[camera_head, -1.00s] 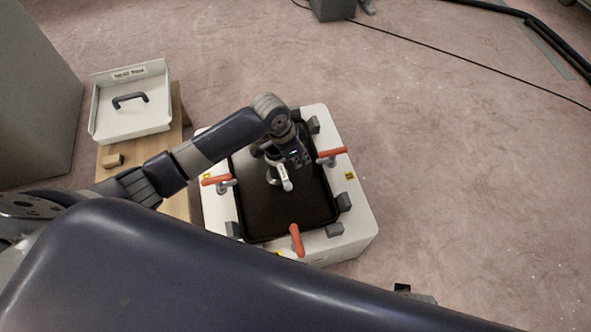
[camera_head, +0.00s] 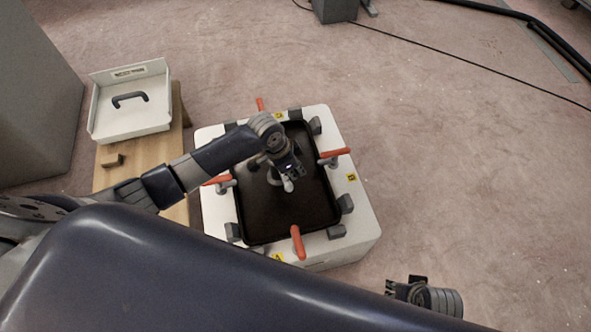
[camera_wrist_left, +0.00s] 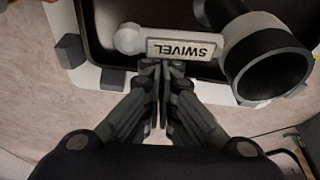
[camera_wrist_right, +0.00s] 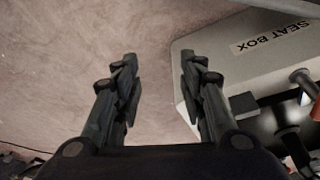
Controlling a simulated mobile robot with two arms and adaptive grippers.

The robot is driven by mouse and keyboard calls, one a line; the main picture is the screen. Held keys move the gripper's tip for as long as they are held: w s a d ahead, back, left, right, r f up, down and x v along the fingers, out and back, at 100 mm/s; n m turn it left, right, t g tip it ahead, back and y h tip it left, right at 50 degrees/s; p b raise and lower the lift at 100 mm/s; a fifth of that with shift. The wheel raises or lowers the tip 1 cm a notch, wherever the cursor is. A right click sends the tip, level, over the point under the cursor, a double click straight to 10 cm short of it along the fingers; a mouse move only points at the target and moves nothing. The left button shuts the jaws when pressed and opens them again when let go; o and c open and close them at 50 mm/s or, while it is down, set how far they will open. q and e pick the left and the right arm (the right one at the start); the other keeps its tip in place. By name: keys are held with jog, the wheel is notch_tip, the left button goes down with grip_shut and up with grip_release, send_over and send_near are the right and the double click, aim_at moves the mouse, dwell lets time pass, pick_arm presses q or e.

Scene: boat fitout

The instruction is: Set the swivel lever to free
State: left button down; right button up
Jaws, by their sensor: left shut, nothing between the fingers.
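The swivel lever (camera_wrist_left: 185,47) is a pale arm with a SWIVEL label, upside down in the left wrist view. It has a round knob at its left end and a dark hollow cylinder (camera_wrist_left: 270,65) at its right. In the head view only its pale end (camera_head: 288,186) shows clearly; my left gripper hides much of the rest. My left gripper (camera_head: 291,174) is shut and empty. Its fingertips (camera_wrist_left: 162,66) are at the label's near edge; I cannot tell whether they touch. My right gripper (camera_wrist_right: 158,66) is open and empty, off the box's near right side.
The white seat box (camera_head: 355,215) has a black recessed panel (camera_head: 310,215) ringed by grey blocks and several red-handled clamps, one at the near edge (camera_head: 298,243). A wooden bench (camera_head: 150,152) on the left bears a white tray (camera_head: 135,127) with a dark handle.

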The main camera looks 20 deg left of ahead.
dwell(0.3)
